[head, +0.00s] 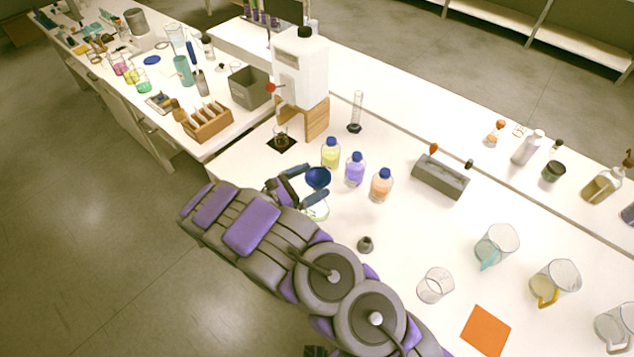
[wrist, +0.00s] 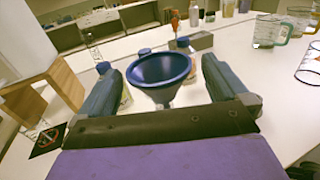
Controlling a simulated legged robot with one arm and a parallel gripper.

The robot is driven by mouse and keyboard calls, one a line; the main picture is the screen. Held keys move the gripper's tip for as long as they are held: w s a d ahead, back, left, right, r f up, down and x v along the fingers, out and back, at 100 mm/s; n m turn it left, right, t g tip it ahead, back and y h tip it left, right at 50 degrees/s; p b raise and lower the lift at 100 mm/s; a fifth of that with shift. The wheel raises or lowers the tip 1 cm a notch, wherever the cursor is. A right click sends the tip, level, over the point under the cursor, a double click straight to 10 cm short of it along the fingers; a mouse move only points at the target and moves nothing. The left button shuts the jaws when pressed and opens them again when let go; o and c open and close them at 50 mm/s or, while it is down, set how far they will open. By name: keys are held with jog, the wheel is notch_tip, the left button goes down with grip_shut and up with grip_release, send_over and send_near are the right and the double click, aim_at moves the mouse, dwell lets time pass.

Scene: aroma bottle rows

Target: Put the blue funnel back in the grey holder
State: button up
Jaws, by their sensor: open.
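The blue funnel (head: 318,178) sits upright, mouth up, above a clear glass vessel (head: 317,211) partly hidden by my gripper. In the wrist view the funnel (wrist: 161,68) is between my two fingers, its stem partly hidden behind the gripper's dark front edge. My gripper (head: 303,184) is open, one finger on each side of the funnel, with gaps showing between fingers and cone. A small grey piece (head: 366,244) stands on the table right of my arm. A long grey block (head: 441,178) with droppers at its ends lies farther right. I cannot tell which is the holder.
Yellow (head: 331,153), purple (head: 355,169) and orange (head: 381,185) bottles stand close behind the funnel. A wooden stand (head: 316,119) carries a white canister. Glass pitchers (head: 496,246) and a beaker (head: 435,285) stand at the right. The table between is mostly clear.

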aim_at(326, 174)
jog(key=b+x, duration=0.1)
jog(key=x, duration=0.3)
jog(key=shift+w+d, duration=0.2)
jog(key=shift+d, duration=0.05)
jog(key=shift+a, duration=0.1)
jog(key=c, duration=1)
